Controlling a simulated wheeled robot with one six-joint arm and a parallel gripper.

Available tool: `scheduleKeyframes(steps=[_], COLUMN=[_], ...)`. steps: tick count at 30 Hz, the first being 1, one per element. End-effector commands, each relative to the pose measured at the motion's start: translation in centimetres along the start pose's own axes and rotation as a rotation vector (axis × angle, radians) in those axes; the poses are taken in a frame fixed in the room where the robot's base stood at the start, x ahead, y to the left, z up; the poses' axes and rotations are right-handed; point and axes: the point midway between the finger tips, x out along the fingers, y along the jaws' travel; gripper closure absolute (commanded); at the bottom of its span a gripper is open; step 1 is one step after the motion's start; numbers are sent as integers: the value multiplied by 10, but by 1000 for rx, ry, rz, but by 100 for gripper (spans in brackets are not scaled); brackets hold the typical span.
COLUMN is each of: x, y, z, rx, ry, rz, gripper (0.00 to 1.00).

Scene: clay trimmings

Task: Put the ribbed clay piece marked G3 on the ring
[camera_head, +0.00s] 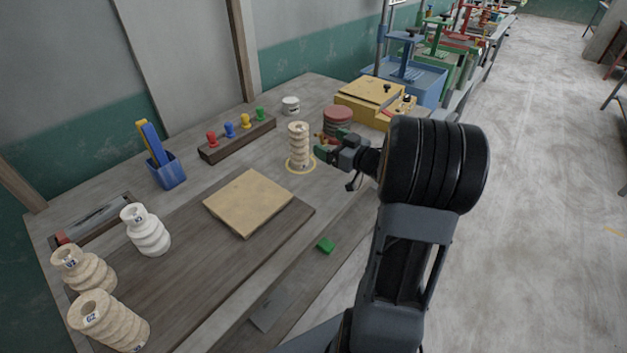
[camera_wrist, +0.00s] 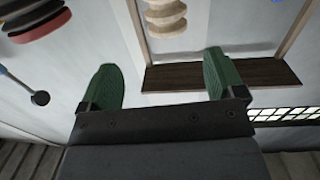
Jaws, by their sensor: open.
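A tan ribbed clay piece (camera_head: 299,142) stands upright inside the yellow ring (camera_head: 301,171) on the bench. Its mark cannot be read from here. My gripper (camera_head: 321,147) is just right of this piece, with its green fingers open and empty. In the wrist view, the ribbed piece (camera_wrist: 166,18) shows beyond my open gripper (camera_wrist: 160,72), between the fingers and apart from them. Three other ribbed pieces stand at the left: a white one (camera_head: 149,234), a tan one (camera_head: 88,272) and another tan one (camera_head: 112,322) marked G2.
A red disc stack (camera_head: 338,120) stands close behind my gripper. Nearby are a yellow box (camera_head: 372,100), a white pot (camera_head: 291,105), a peg rack (camera_head: 238,139) with coloured knobs and a blue cup (camera_head: 167,172). A square tan slab (camera_head: 248,201) lies mid-bench.

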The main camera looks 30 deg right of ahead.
Motion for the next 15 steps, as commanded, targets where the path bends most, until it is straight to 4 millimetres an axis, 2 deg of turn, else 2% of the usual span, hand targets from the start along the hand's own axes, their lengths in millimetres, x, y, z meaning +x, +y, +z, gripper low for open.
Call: scheduleKeyframes(steps=[5,8,11,14,15], x=[17,15,0,-21,-31], y=[-4,-14,-36,-69,-86], z=[-16,-20,-14,-4,3], rx=[-82,-91,-54,10,43], ry=[-137,-275,-442,-619,-696], rz=[231,395,509,566,557], gripper=[12,12,12,12,12])
